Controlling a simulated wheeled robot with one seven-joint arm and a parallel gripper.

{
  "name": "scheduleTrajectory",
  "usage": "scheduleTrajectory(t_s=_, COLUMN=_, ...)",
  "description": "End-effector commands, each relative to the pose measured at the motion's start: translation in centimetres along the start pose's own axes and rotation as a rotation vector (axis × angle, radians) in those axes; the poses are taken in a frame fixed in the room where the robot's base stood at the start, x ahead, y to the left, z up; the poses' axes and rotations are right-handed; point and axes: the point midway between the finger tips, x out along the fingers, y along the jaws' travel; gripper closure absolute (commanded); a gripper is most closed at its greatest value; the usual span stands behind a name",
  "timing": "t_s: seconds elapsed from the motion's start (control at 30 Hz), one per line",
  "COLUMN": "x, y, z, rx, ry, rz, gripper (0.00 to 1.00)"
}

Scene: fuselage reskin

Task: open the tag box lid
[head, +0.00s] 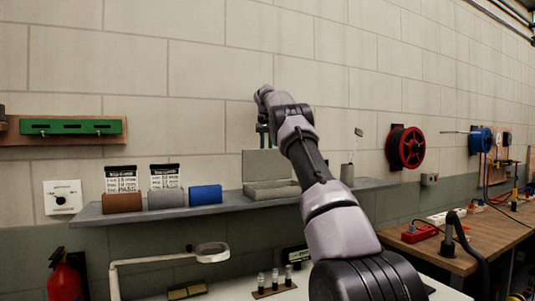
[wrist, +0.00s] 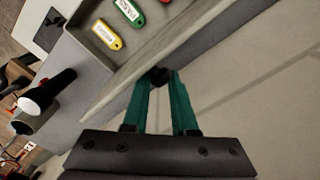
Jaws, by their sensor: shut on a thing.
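The grey tag box (head: 270,191) sits on the wall shelf. Its lid (head: 265,163) stands raised, roughly upright, at the back of the box near the wall. In the wrist view the box interior shows a green tag (wrist: 129,12), a yellow tag (wrist: 108,34) and part of a red one at the top edge. My gripper (head: 262,134) is at the lid's top edge.
A red reel (head: 405,147) hangs on the wall at right.

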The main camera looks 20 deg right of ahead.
Motion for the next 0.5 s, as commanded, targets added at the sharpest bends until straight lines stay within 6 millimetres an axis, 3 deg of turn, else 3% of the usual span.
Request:
scheduleTrajectory(t_s=0.03, x=0.5, y=-0.92, z=0.62, rx=-0.01, ry=-0.02, rz=-0.009, gripper=1.0)
scheduleTrajectory(t_s=0.23, x=0.49, y=-0.91, z=0.63, rx=-0.01, ry=-0.021, rz=-0.009, gripper=1.0)
scheduleTrajectory(t_s=0.27, x=0.5, y=-0.9, z=0.62, rx=-0.01, ry=-0.021, rz=-0.008, gripper=0.63)
scheduleTrajectory(t_s=0.3, x=0.49, y=-0.87, z=0.6, rx=-0.01, ry=-0.02, rz=-0.008, gripper=0.48)
scheduleTrajectory(t_s=0.33, x=0.48, y=-0.84, z=0.58, rx=-0.009, ry=-0.019, rz=-0.008, gripper=0.39)
scheduleTrajectory(t_s=0.5, x=0.32, y=-0.59, z=0.41, rx=-0.006, ry=-0.013, rz=-0.006, gripper=0.39)
